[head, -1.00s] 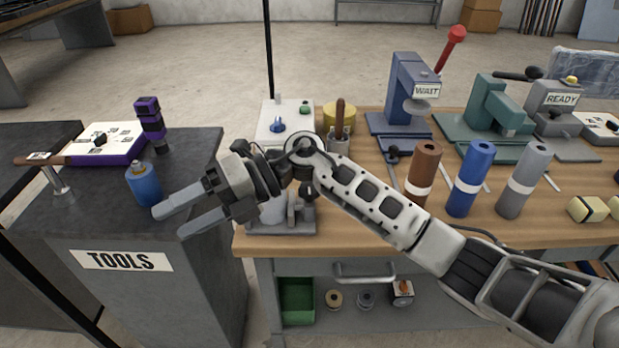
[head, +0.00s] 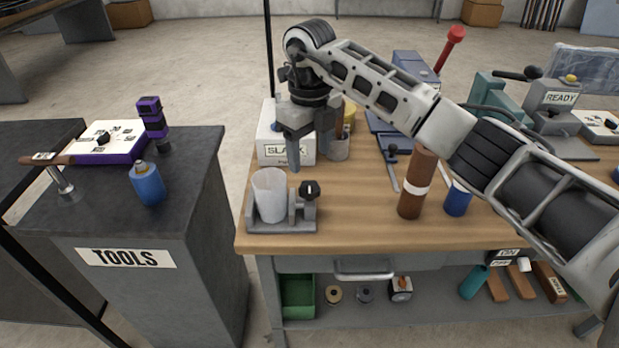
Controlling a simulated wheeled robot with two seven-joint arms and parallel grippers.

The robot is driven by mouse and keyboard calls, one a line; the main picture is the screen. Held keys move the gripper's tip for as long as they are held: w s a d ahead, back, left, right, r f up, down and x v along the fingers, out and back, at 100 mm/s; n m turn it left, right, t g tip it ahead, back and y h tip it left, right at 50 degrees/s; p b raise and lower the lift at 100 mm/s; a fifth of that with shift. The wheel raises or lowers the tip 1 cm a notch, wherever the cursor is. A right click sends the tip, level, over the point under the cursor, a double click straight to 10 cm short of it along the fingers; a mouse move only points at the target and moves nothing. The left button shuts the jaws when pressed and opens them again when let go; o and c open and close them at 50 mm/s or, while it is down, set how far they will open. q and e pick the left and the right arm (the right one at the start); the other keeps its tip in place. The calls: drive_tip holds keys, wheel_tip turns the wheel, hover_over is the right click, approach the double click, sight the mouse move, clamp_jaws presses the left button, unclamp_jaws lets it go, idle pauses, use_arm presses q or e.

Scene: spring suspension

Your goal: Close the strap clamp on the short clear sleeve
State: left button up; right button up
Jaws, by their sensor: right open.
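The short clear sleeve (head: 269,197) is a whitish, translucent upright cylinder at the front left corner of the wooden bench. It stands in a grey fixture (head: 283,226) with a black knob (head: 310,188) at its right side, which looks like the strap clamp. I cannot tell from here how tight the strap is. My right gripper (head: 306,158) points down, open and empty, above and behind the fixture, apart from the sleeve and knob. It partly covers a box labelled SLACK (head: 272,150). My left gripper is not in view.
A dark TOOLS cabinet (head: 190,200) with a blue can (head: 147,184) stands left. The bench between fixture and brown cylinder is clear.

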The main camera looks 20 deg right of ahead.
sight(309, 187)
wheel_tip(309, 187, down, 8)
drive_tip(key=shift+p, duration=0.4)
drive_tip(key=shift+c, duration=0.3)
drive_tip(key=c, duration=0.9)
